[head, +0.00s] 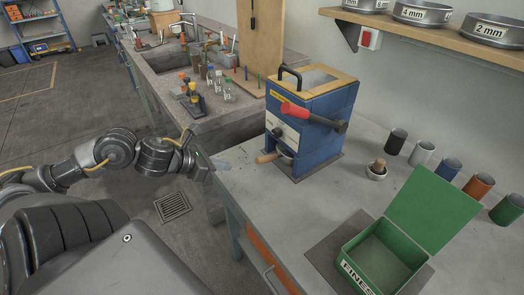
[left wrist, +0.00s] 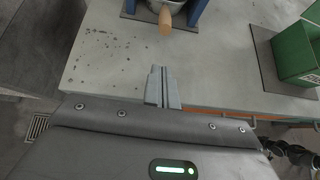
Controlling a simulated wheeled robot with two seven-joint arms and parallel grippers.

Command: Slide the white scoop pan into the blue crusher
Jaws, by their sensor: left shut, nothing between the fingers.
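The blue crusher (head: 310,130) stands on the concrete bench, with a red-gripped lever across its upper front. The scoop pan (head: 284,151) is at the low front opening of the crusher, its wooden handle (head: 267,158) sticking out to the left. Most of the pan is hidden by the crusher, so its depth inside is unclear. In the left wrist view the wooden handle (left wrist: 166,22) points down from the pan at the top. My left gripper (head: 224,165) is shut and empty at the bench's left edge, apart from the handle. My right gripper is not seen.
An open green box (head: 430,213) stands at the front right on a dark mat. A sink (head: 240,125) lies behind.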

